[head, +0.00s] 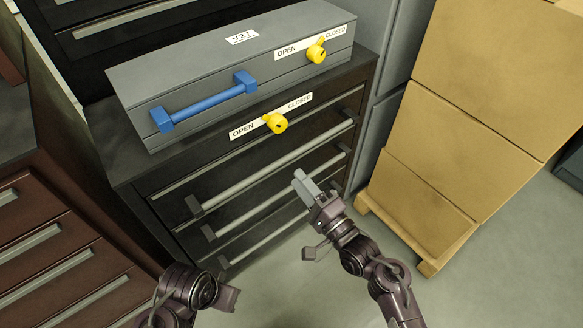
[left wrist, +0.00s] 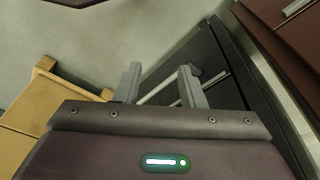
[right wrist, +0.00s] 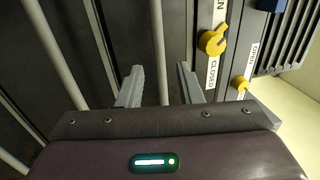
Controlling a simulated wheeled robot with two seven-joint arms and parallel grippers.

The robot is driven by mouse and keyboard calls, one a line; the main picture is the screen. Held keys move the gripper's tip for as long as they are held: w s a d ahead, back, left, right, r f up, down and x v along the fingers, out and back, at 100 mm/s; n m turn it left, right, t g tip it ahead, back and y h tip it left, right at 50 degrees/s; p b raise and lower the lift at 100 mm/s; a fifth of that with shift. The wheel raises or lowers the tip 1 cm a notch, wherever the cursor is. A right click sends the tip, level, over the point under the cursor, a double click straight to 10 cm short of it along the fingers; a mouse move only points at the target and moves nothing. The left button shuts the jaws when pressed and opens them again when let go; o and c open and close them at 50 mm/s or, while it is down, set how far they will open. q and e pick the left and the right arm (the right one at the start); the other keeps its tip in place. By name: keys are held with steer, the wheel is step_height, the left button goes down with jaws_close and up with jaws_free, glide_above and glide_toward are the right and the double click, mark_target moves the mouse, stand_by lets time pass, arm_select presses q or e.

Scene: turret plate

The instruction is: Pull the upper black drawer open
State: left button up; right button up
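The black cabinet (head: 150,190) has several drawers with long grey bar handles, and its drawers look shut. The upper black drawer's handle (head: 270,165) runs below a yellow knob (head: 277,123) whose pointer is on the OPEN side. My right gripper (head: 302,183) is in front of the drawers, fingers apart. In the right wrist view the upper handle (right wrist: 158,45) lines up between its open fingers (right wrist: 158,88); contact cannot be told. My left gripper (head: 230,297) is low at the front; the left wrist view shows its fingers (left wrist: 160,85) open and empty.
A grey unit (head: 200,75) marked V27, with a blue handle (head: 205,103) and another yellow knob (head: 316,52), sits on the cabinet. Cardboard boxes (head: 470,130) on a pallet stand at right. A brown drawer cabinet (head: 40,240) stands at left. Floor in front is clear.

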mark_target(283, 159)
steer(key=b+x, duration=0.1)
steer(key=x, duration=0.6)
steer(key=shift+w+a, duration=0.15)
jaws_close()
